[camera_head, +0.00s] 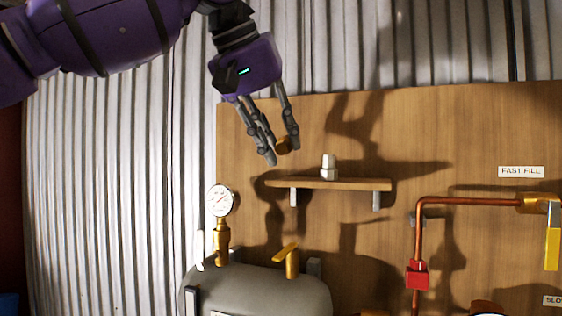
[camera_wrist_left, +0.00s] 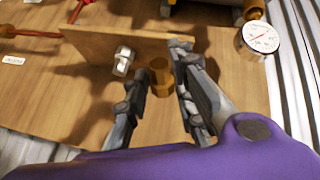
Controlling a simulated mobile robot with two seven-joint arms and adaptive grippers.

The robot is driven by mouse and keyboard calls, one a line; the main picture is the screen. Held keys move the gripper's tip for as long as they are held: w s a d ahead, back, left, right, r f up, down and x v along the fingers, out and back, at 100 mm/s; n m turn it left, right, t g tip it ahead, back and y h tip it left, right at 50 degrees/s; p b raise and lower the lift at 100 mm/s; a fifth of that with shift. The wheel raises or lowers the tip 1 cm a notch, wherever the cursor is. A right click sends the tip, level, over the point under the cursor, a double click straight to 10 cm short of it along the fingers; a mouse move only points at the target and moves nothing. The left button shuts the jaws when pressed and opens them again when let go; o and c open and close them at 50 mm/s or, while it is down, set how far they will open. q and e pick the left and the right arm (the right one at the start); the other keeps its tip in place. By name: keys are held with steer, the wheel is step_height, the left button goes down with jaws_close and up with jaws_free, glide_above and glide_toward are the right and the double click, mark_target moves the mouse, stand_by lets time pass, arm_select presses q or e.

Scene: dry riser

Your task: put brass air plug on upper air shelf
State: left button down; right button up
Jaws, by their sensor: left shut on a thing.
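My left gripper (camera_head: 281,150) comes down from the top left in the head view. It is shut on the brass air plug (camera_head: 283,146), a small golden-brown piece between its fingertips. The plug also shows in the left wrist view (camera_wrist_left: 160,77), between the two fingers. The upper air shelf (camera_head: 352,184) is a narrow wooden board on two brackets on the wooden panel. The plug is above and near the shelf's left end, apart from it in the head view. My right gripper is not in view.
A silver fitting (camera_head: 328,167) stands on the shelf, right of my gripper. Below are a grey tank (camera_head: 255,290), a pressure gauge (camera_head: 221,200) and a brass valve (camera_head: 290,262). A copper pipe (camera_head: 465,201) runs at the right. The shelf's right half is clear.

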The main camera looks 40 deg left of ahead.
mark_target(280, 154)
arm_select(q)
steer(key=shift+w+a+f, duration=0.1)
steer(key=shift+w+f, duration=0.1)
steer(key=shift+f, duration=0.05)
steer(key=f, duration=0.2)
steer(key=shift+w+f+p, duration=0.2)
steer(key=shift+f+p, duration=0.1)
steer(key=shift+p, duration=0.05)
steer(key=shift+a+f, duration=0.15)
steer(key=shift+f, duration=0.15)
steer(key=shift+w+f, duration=0.1)
steer(key=shift+f, duration=0.15)
steer(key=c, duration=1.5)
jaws_free()
steer(key=shift+f, duration=0.1)
